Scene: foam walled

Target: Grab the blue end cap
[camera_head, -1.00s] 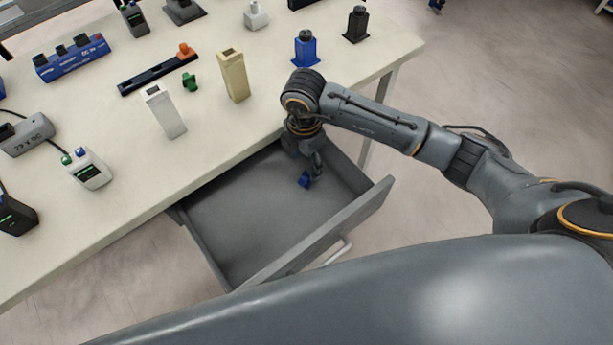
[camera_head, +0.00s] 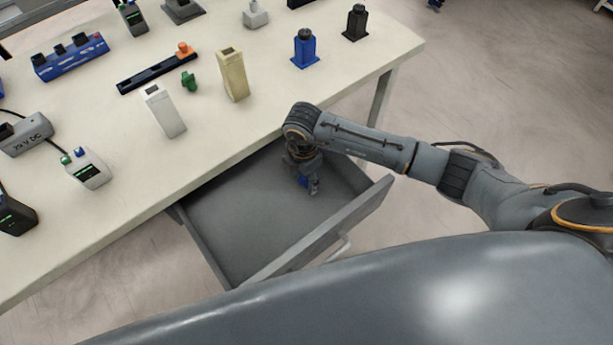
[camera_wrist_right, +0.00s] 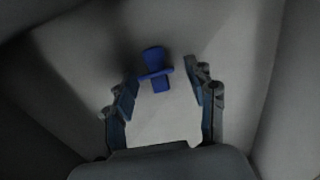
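The blue end cap (camera_wrist_right: 155,70) lies on the floor of the open grey drawer (camera_head: 240,225). The gripper is open and I see no grip on the cap. My left gripper is out of view.
The pale tabletop (camera_head: 215,150) overhangs the back of the drawer. On it stand a blue block (camera_head: 304,50), a beige block (camera_head: 233,76) and a white block (camera_head: 164,111). The drawer's left part is empty.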

